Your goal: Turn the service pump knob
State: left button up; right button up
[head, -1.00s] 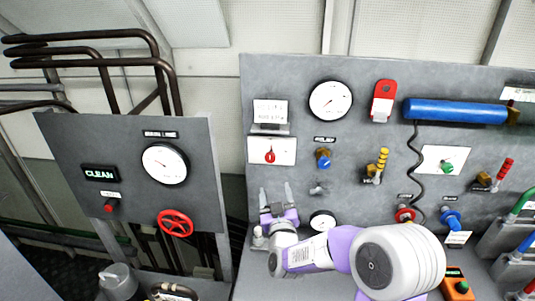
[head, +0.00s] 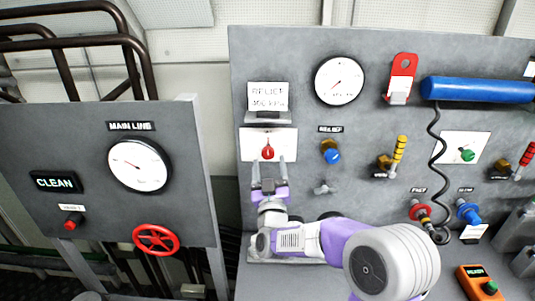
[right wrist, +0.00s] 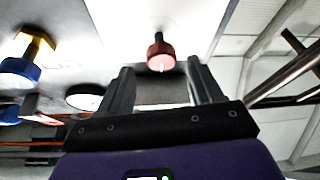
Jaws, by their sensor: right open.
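A small red knob (head: 267,153) sits on a white plate (head: 284,138) at the upper left of the large grey panel; I cannot read a label naming it as the service pump knob. My right gripper (head: 268,163) is open and empty, pointing up just below this knob, with its fingers to either side of it in the picture. In the right wrist view the red knob (right wrist: 160,57) stands out from the white plate, beyond and between the open fingertips (right wrist: 159,70). I see no contact. My left gripper is not in view.
A blue relief knob (head: 332,156) and a small grey valve (head: 323,188) sit right of my gripper. A gauge (head: 339,80) is above. The left panel holds a gauge (head: 138,165) and a red handwheel (head: 156,239). A blue cylinder (head: 475,89) is at upper right.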

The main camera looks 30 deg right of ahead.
aim_at(268, 156)
jog(key=shift+p+x, duration=0.3)
jog(key=shift+x, duration=2.2)
jog(key=shift+w+f, duration=0.1)
jog(key=shift+f, duration=0.05)
